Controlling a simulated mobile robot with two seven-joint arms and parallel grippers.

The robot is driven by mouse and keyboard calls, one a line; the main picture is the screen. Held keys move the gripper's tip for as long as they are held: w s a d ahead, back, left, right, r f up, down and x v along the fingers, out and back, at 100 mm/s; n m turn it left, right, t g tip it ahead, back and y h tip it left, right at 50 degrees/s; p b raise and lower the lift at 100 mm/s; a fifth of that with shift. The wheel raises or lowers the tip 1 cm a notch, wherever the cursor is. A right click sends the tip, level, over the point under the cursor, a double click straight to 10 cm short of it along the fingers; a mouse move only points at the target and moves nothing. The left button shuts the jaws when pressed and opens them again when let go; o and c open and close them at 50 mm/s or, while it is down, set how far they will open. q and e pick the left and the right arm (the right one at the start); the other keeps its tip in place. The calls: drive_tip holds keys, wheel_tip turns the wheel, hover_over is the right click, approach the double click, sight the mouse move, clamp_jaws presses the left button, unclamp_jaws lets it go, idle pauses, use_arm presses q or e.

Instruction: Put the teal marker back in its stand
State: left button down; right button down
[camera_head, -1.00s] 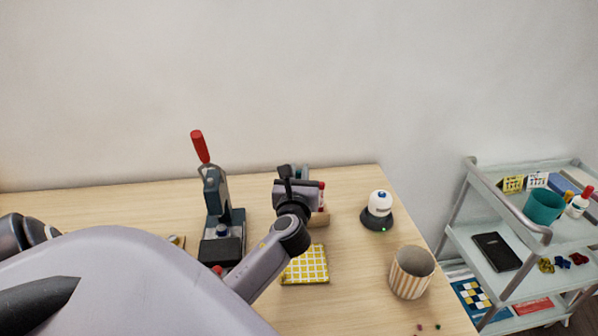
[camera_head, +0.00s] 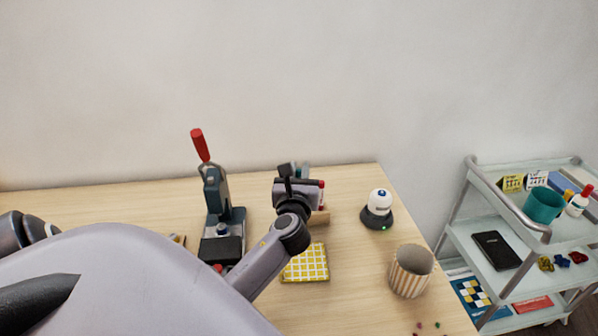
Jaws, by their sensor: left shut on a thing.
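My left gripper (camera_head: 297,176) is at the back of the table, just above and in front of a wooden stand (camera_head: 321,217). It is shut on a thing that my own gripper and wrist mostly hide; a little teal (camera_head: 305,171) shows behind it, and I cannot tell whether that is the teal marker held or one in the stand. A red-and-white marker (camera_head: 322,195) stands upright at the right of the stand. The rest of the stand is hidden behind my arm. My right gripper is not in view.
A press with a red handle (camera_head: 217,205) stands left of my arm. A yellow checked cloth (camera_head: 307,264) lies in front of the stand. A white-and-black dome device (camera_head: 378,210) and a striped cup (camera_head: 411,271) stand to the right. A shelf cart (camera_head: 507,225) is beyond the table.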

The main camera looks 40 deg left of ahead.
use_arm(q)
drive_tip(key=shift+f, duration=0.8)
idle(2.0)
drive_tip(key=shift+f+b, duration=0.6)
drive_tip(key=shift+f, duration=0.7)
idle(2.0)
drive_tip(key=c, duration=1)
unclamp_jaws()
drive_tip(key=shift+o, duration=0.2)
drive_tip(key=v, duration=0.7)
drive_tip(key=shift+s+d, duration=0.1)
drive_tip(key=shift+s, duration=0.05)
